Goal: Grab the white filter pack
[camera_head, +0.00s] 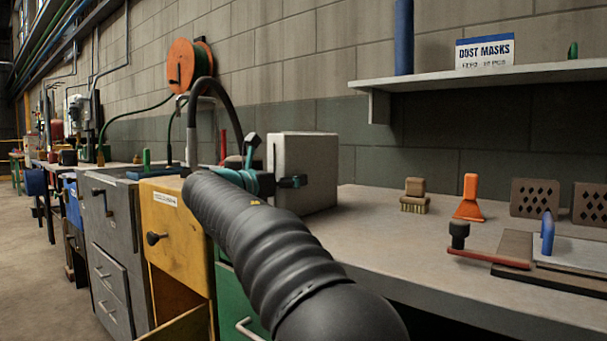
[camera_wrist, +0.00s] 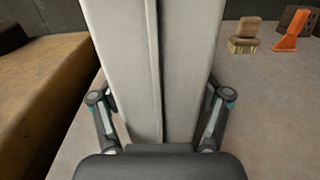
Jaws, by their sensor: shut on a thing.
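The white filter pack (camera_head: 307,165) is a pale, block-shaped pack at the left part of the workbench in the head view. In the wrist view the filter pack (camera_wrist: 186,70) fills the middle, with a seam running down its face. My gripper (camera_head: 290,182) is at the near side of the pack, partly hidden behind my arm in the head view. In the wrist view my gripper (camera_wrist: 160,112) has one finger on each side of the pack, shut on it. The pack looks upright; I cannot tell whether its base touches the bench.
A shelf (camera_head: 480,78) holds a dust mask box (camera_head: 485,51). A yellow cabinet (camera_head: 178,235) stands left.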

